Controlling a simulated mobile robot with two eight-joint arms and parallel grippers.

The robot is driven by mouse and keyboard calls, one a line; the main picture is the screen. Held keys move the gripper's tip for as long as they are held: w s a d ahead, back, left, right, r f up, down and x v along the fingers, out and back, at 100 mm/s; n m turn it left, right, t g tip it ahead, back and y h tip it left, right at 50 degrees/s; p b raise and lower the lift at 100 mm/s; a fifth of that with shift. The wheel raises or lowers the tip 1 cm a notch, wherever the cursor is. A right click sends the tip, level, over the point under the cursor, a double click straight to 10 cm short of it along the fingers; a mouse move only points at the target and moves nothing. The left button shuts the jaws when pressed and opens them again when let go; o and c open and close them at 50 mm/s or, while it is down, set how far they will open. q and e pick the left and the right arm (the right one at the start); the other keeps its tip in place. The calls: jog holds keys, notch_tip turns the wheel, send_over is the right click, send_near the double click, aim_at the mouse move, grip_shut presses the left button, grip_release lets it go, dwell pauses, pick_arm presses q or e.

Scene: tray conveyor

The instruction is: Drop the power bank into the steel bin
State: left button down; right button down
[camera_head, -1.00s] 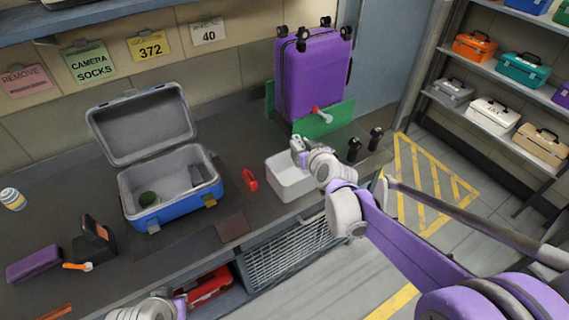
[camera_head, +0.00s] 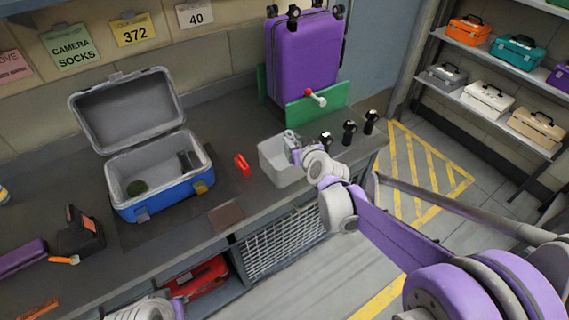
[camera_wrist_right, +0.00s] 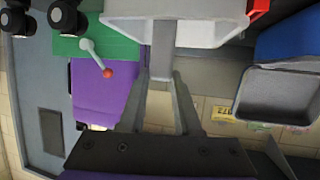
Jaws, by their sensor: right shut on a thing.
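The steel bin (camera_head: 270,165) is a light grey open box on the counter near its front edge, right of the cooler. My right gripper (camera_head: 291,146) is at the bin's rear right part in the head view. In the right wrist view its fingers (camera_wrist_right: 162,82) are closed on a plain grey slab, seemingly the power bank (camera_wrist_right: 163,48). The slab overlaps the pale bin (camera_wrist_right: 205,32) there; I cannot tell whether it touches it. The bin's inside is partly hidden by my wrist. Only part of my left arm shows at the bottom edge; its gripper is out of view.
An open blue cooler (camera_head: 165,200) holds a green item and a dark one. A red object (camera_head: 242,165) lies between cooler and bin. A purple suitcase (camera_head: 302,58) and green panel (camera_head: 300,112) stand behind. Black knobs (camera_head: 349,132) stand right of the bin.

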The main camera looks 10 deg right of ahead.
jog(key=c, duration=0.5)
grip_release()
jog(key=shift+s+r, duration=0.1)
jog(key=p+v, duration=0.1)
jog(key=v, duration=0.9)
jog(key=shift+s+r, duration=0.15)
jog(key=shift+s, duration=0.1)
jog(key=s+f+g+p, duration=0.1)
jog(key=s+f+g, duration=0.1)
jog(key=s, duration=0.5)
jog(key=s+f+g+h+p, duration=0.1)
jog(key=s+f+g, duration=0.2)
jog(key=s, duration=0.5)
jog(key=s+f+m+g+p, duration=0.1)
jog(key=s+f+g, duration=0.1)
jog(key=s, duration=0.6)
jog(key=shift+s+a+f+g, duration=0.25)
jog(key=shift+a+g, duration=0.15)
jog(key=shift+g, duration=0.1)
